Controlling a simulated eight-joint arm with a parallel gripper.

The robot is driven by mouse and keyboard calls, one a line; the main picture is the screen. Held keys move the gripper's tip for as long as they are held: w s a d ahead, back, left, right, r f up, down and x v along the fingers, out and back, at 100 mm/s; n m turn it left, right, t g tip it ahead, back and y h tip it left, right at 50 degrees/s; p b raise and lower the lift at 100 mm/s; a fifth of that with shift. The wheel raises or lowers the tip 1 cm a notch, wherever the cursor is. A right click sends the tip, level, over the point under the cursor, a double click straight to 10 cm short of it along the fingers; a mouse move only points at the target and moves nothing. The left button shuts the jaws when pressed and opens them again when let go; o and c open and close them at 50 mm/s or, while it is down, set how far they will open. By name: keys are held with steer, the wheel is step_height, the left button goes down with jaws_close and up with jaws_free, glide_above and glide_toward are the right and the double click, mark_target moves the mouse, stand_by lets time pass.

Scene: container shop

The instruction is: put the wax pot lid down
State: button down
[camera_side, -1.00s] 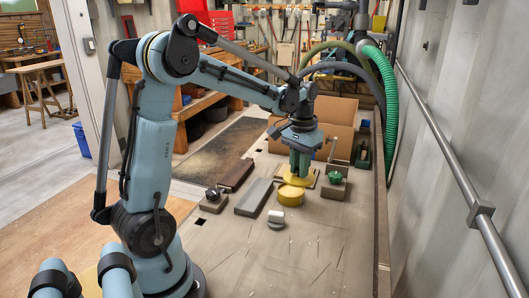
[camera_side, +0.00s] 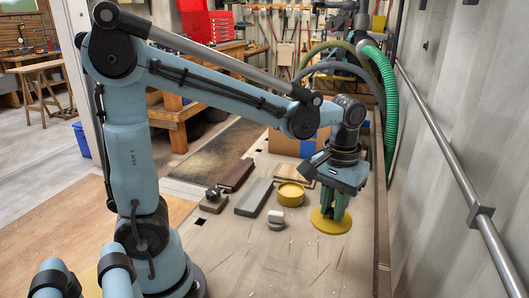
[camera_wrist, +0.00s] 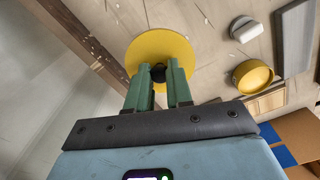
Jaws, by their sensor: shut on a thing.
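The wax pot lid (camera_side: 323,224) is a flat yellow disc with a dark knob. My gripper (camera_side: 335,208) is shut on its knob and points down, with the lid level low over the bench's right side. I cannot tell whether the lid touches the bench. In the wrist view the lid (camera_wrist: 160,42) sits beyond the green fingertips (camera_wrist: 158,70), which close around the dark knob. The yellow wax pot (camera_side: 291,194) stands open on the bench, left of and behind the lid. It also shows in the wrist view (camera_wrist: 253,78).
A grey and white block (camera_side: 276,219) stands left of the lid. A long grey stone (camera_side: 254,198), a brown block (camera_side: 236,175) and a black-knobbed block (camera_side: 212,201) lie farther left. A cardboard box (camera_side: 285,142) is behind. The bench (camera_side: 290,258) in front is clear.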

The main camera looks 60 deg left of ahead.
steer(key=shift+a+f, duration=0.2)
steer(key=shift+f, duration=0.15)
steer(key=w+a+f, duration=0.1)
steer(key=a+f, duration=0.1)
steer(key=a, duration=0.1)
steer(key=w+a+f, duration=0.1)
steer(key=a+f, duration=0.1)
steer(key=a, duration=0.1)
steer(key=w+a+f, duration=0.1)
steer(key=a+f, duration=0.1)
steer(key=a, duration=0.2)
steer(key=shift+w+f, duration=0.2)
steer(key=shift+w, duration=0.2)
steer(key=shift+f, duration=2.05)
steer(key=c, duration=1)
jaws_free()
steer(key=shift+f, duration=0.1)
